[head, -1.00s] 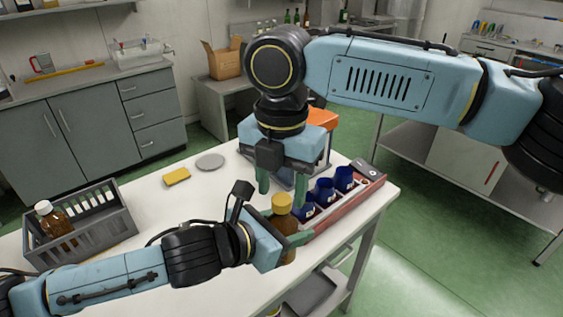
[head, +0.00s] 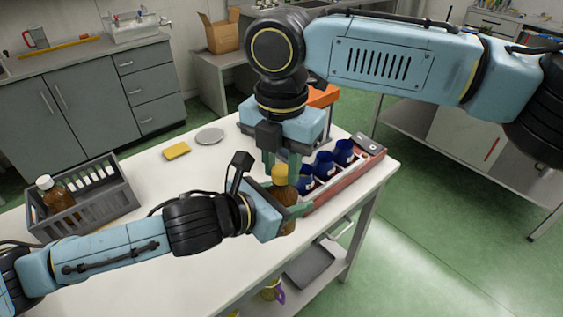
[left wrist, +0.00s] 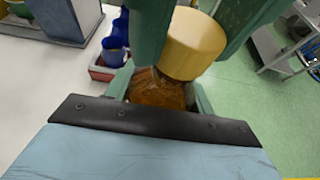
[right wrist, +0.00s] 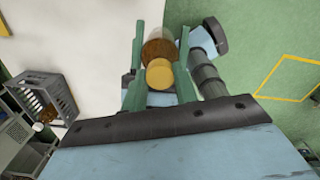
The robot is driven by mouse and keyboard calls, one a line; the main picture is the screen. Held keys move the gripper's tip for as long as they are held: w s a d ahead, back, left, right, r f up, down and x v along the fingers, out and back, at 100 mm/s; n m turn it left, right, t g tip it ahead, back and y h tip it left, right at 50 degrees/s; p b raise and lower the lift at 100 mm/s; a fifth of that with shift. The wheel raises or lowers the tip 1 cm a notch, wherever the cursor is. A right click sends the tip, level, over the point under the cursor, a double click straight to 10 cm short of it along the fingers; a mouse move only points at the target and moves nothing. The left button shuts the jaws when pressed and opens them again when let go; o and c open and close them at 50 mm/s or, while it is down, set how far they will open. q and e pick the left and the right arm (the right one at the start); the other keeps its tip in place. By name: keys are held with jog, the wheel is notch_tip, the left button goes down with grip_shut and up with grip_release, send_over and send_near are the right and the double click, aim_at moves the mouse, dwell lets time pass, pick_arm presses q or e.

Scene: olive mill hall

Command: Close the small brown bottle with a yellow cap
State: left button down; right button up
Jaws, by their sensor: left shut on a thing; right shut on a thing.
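The small brown bottle (head: 287,222) is upright above the table's front right edge, with my left gripper (head: 284,212) shut around its body. The left wrist view shows its brown glass (left wrist: 157,90) between the fingers. The yellow cap (head: 280,175) is on top of the bottle, and my right gripper (head: 281,168) comes from above and is shut on it. The right wrist view shows the cap (right wrist: 159,75) between the fingers, in line with the bottle (right wrist: 157,47). I cannot tell whether the cap is fully screwed down.
A red tray (head: 345,181) with several blue cups (head: 324,164) stands just right of the bottle. A grey crate (head: 104,211) with a white-capped brown bottle (head: 57,197) is at left. A yellow sponge (head: 176,151) and grey disc (head: 209,136) lie behind. The table's middle is clear.

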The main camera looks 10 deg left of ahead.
jog(key=m, duration=1.1)
jog(key=shift+m, duration=0.4)
jog(key=m, duration=0.3)
jog(key=shift+f+m, duration=0.1)
jog(key=shift+m, duration=0.3)
jog(key=m, duration=0.3)
jog(key=shift+m, duration=0.3)
jog(key=m, duration=0.5)
jog(key=shift+m, duration=0.4)
jog(key=o, duration=1.2)
jog(key=shift+c, duration=0.2)
notch_tip(320, 180, up, 12)
